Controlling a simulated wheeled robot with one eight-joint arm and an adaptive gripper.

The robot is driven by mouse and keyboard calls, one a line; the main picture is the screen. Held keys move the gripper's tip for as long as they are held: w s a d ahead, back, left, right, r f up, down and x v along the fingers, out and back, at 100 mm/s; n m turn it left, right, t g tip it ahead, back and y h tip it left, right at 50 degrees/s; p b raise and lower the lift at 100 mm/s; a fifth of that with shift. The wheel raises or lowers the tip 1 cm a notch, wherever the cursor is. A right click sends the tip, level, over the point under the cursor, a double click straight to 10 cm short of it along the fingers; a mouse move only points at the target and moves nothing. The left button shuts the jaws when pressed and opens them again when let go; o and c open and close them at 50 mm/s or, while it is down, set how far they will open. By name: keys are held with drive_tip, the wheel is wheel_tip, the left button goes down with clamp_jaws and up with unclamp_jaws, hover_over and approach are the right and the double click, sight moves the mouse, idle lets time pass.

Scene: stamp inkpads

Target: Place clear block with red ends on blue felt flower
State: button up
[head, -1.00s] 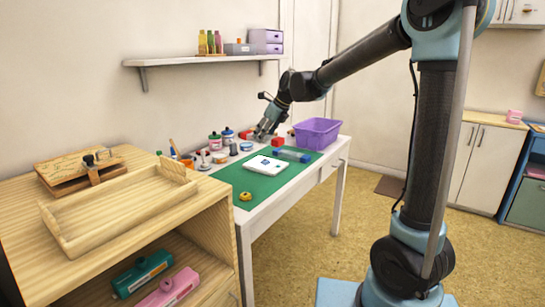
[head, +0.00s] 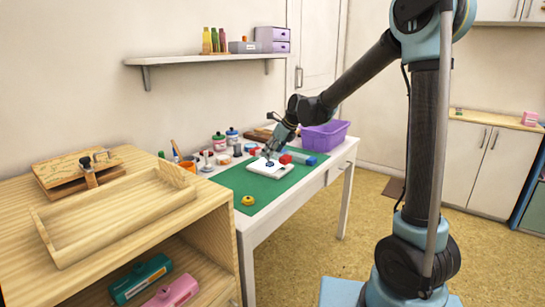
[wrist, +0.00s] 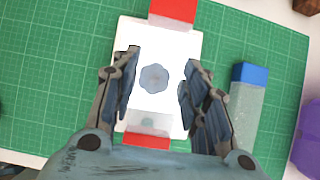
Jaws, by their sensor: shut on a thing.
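The clear block with red ends is in my gripper (head: 271,152). One red end (head: 285,158) shows to the right of the fingers in the head view, the other to the left. In the wrist view the red ends show at the top (wrist: 172,12) and bottom (wrist: 146,140), and the fingers (wrist: 157,92) flank the clear middle. The blue felt flower (wrist: 155,78) shows between the fingers, on a white pad (wrist: 188,50). In the head view the flower (head: 270,163) lies just below the fingertips. I cannot tell whether the block touches it.
A clear block with a blue end (wrist: 245,105) lies right of the pad on the green mat (wrist: 60,60). A purple bin (head: 325,136) stands beyond it. Jars and bottles (head: 219,142) line the back left. A yellow item (head: 248,200) sits on the mat's near part.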

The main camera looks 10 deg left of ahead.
drive_tip(key=shift+f, duration=0.75)
drive_tip(key=shift+f, duration=0.1)
drive_tip(key=o, duration=1.3)
drive_tip(key=shift+c, duration=0.2)
drive_tip(key=v, duration=1.2)
drive_tip(key=shift+s, duration=0.1)
drive_tip(key=s+d+f+n+h, duration=0.2)
drive_tip(key=s+d+n, duration=0.4)
drive_tip(key=d, duration=0.6)
drive_tip(key=s+d+f+n+h, duration=0.15)
drive_tip(key=s+d+n, duration=0.4)
drive_tip(key=d, duration=0.65)
drive_tip(key=s+d+f+n+h, duration=0.2)
drive_tip(key=s+d+f+n, duration=0.9)
drive_tip(key=s+d, duration=0.4)
drive_tip(key=shift+s+f+h, duration=0.35)
drive_tip(key=shift+s+f, duration=0.5)
drive_tip(key=shift+s, duration=0.25)
